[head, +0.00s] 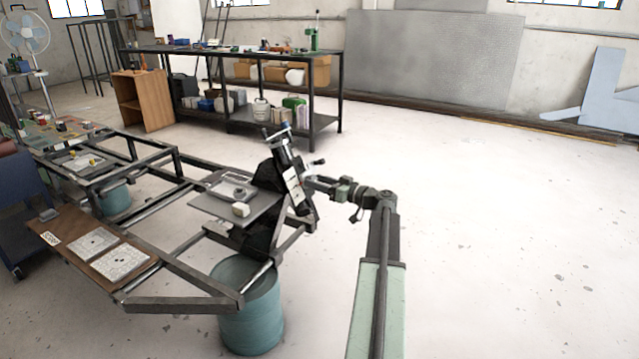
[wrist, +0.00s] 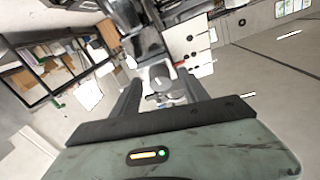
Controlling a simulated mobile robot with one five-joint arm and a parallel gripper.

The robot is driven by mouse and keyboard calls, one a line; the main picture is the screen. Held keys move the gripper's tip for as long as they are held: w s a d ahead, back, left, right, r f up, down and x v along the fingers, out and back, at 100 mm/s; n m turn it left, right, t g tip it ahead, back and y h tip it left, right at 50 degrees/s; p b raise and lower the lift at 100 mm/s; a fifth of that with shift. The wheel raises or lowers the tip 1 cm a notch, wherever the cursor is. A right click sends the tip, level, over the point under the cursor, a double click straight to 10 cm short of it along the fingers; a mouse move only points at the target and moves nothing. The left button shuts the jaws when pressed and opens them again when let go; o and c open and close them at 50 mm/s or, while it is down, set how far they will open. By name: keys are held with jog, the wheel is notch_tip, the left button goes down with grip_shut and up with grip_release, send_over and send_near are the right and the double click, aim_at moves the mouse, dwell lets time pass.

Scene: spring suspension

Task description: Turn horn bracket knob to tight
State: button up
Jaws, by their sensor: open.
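A black upright bracket assembly (head: 268,205) stands on the frame, with a pale plate with dark holes (head: 294,188) on its right side. The plate also shows in the wrist view (wrist: 192,42). A small grey round knob (wrist: 160,77) shows in the wrist view between my gripper's fingers; I cannot tell for sure that it is the horn bracket knob. My gripper (head: 309,183) reaches the assembly from the right in the head view. In the wrist view my gripper (wrist: 160,85) is open, a finger on each side of the knob. Contact cannot be told.
A metal frame (head: 180,285) rests on a teal drum (head: 250,310). A grey shelf (head: 232,208) with small parts sits left of the assembly. A dark lever end (head: 318,162) sticks out just above my gripper. The floor to the right is clear.

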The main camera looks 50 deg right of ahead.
grip_shut()
jog(key=shift+m, duration=0.4)
jog(key=m+h+p, duration=0.1)
jog(key=m+p, duration=0.1)
jog(key=m, duration=0.2)
jog(key=m+g+h+p, duration=0.1)
jog(key=m+h, duration=0.1)
jog(key=m, duration=0.2)
jog(key=a+r+m+g+h+p, duration=0.1)
jog(key=m+h+p, duration=0.1)
jog(key=m, duration=0.1)
jog(key=shift+m+p, duration=0.3)
jog(key=shift+m, duration=0.1)
jog(key=m+g+p, duration=0.1)
jog(key=m+p, duration=0.1)
jog(key=m+g+p, duration=0.1)
jog(key=m+p, duration=0.1)
jog(key=m, duration=0.1)
jog(key=shift+w+r+m+h, duration=0.1)
jog(key=shift+r+m+h, duration=0.1)
jog(key=shift+m+h, duration=0.15)
jog(key=shift+m+g+p, duration=0.9)
jog(key=shift+m+p, duration=0.65)
jog(key=shift+m, duration=0.2)
jog(key=shift+f, duration=0.1)
